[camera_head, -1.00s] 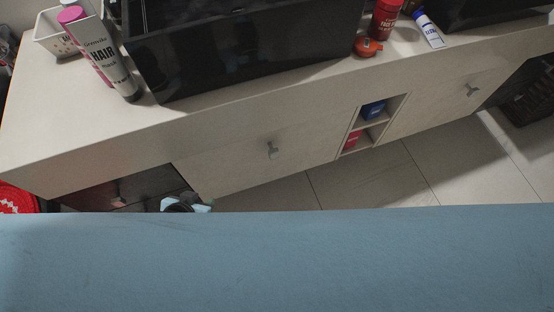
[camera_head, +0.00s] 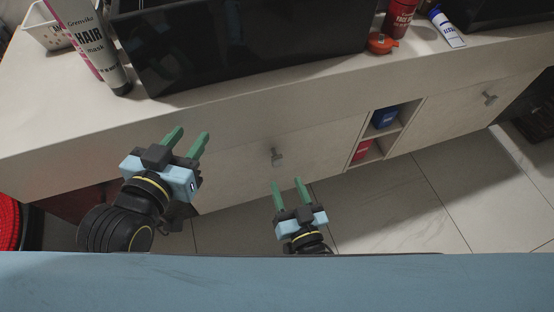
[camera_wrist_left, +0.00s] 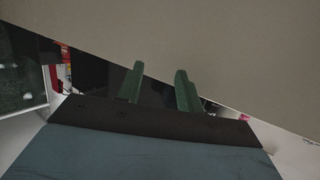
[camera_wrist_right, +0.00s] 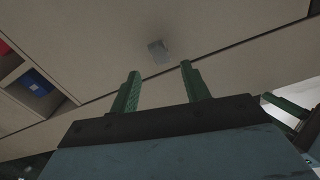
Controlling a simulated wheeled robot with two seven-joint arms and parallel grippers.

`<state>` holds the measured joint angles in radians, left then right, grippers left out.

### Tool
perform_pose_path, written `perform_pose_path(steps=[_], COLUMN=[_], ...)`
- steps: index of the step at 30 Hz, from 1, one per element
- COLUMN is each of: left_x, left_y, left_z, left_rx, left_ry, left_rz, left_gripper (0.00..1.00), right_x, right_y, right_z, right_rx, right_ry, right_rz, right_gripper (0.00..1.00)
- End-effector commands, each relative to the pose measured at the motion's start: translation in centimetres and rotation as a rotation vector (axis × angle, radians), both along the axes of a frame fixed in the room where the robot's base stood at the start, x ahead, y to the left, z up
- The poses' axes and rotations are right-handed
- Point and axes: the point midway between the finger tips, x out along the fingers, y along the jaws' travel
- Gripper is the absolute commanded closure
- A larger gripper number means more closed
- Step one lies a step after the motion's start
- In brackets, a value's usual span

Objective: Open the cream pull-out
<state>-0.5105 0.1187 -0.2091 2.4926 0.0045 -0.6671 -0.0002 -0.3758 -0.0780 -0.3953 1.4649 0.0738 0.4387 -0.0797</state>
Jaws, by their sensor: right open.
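The cream pull-out front (camera_head: 240,165) is set in the cabinet below the counter, with a small grey handle (camera_head: 277,157) on it. It looks shut. The handle also shows in the right wrist view (camera_wrist_right: 158,51), ahead of the fingers and apart from them. My right gripper (camera_head: 288,184) is open and empty, just below the handle. My left gripper (camera_head: 187,140) is open and empty, to the left of the handle in front of the cabinet.
A second front with a handle (camera_head: 490,98) is at the right, past an open cubby with a blue item (camera_head: 385,117) and a red item (camera_head: 362,149). A black sink (camera_head: 240,50), hair mask tube (camera_head: 95,50) and red bottle (camera_head: 400,18) stand on the counter. The tiled floor (camera_head: 420,200) is clear.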

Motion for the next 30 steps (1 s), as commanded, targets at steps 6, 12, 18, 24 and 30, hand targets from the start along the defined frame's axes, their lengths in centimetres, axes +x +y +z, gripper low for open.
perform_pose_path(steps=[6, 12, 18, 24, 30], left_x=[0.8, 0.7, 0.0, -0.7, -1.1], left_y=[-0.9, -1.5, -1.8, -1.8, -1.8], left_z=[3.3, 6.6, 9.4, 11.1, 11.8], left_rx=[-0.061, -0.119, -0.175, -0.212, -0.226], left_ry=[-0.212, -0.401, -0.579, -0.698, -0.744], left_rz=[-0.015, -0.029, -0.039, -0.043, -0.044], left_gripper=[0.64, 0.64, 0.64, 0.64, 0.64], right_x=[2.6, 4.7, 6.6, 8.0, 8.5], right_y=[0.8, 1.5, 2.1, 2.6, 2.8], right_z=[-0.2, -0.1, -0.1, -0.1, 0.0], right_rx=[0.000, 0.000, 0.000, -0.001, -0.002], right_ry=[-0.001, -0.001, -0.001, 0.001, 0.002], right_rz=[-0.001, -0.001, 0.000, 0.000, 0.000], right_gripper=[0.53, 0.53, 0.53, 0.53, 0.53])
